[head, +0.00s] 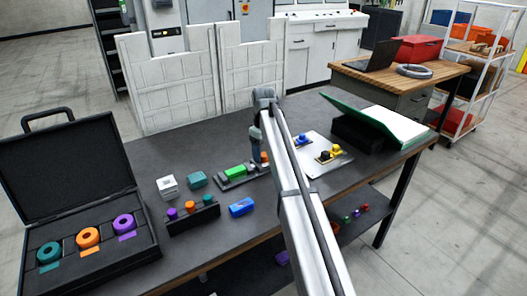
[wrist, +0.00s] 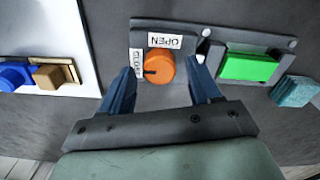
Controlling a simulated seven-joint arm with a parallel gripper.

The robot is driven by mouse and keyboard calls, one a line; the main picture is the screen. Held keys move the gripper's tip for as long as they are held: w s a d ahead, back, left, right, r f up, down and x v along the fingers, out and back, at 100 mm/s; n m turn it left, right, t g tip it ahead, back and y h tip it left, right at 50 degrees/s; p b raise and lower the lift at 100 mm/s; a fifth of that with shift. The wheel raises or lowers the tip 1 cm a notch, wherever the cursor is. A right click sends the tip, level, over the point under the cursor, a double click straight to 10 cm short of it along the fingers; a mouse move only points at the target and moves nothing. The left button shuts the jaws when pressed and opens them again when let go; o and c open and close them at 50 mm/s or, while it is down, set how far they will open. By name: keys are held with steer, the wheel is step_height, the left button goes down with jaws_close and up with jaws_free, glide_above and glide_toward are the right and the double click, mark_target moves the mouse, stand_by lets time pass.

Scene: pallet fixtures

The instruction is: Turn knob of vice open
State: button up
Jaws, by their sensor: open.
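The vice (wrist: 206,41) is a dark grey fixture on the table, also seen in the head view (head: 228,185). Its round orange knob (wrist: 161,68) shows in the wrist view, with a dark mark at its left side towards the CLOSE label (wrist: 137,64). The OPEN label (wrist: 165,40) is above the knob. A green block (wrist: 249,66) sits in the vice, right of the knob. My gripper (wrist: 162,72) is open, with one blue finger on each side of the knob; contact cannot be told. In the head view my arm partly covers the knob (head: 264,157).
A white plate (head: 318,150) with blue, yellow and black pieces lies beside the vice. A teal block (head: 196,179), a blue block (head: 242,207) and a black holder with coloured knobs (head: 193,219) stand nearby. An open black case (head: 70,180) is at the left.

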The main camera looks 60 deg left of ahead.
steer(key=c, duration=1)
steer(key=shift+c, duration=0.2)
steer(key=shift+m, duration=0.3)
steer(key=m, duration=0.3)
steer(key=shift+w+m, duration=0.1)
steer(key=shift+m, duration=0.2)
steer(key=m, duration=0.4)
steer(key=shift+m, duration=0.3)
steer(key=m, duration=0.4)
steer(key=shift+w+m, duration=0.1)
steer(key=shift+m, duration=0.2)
steer(key=shift+d+m, duration=0.1)
steer(key=shift+m, duration=2.1)
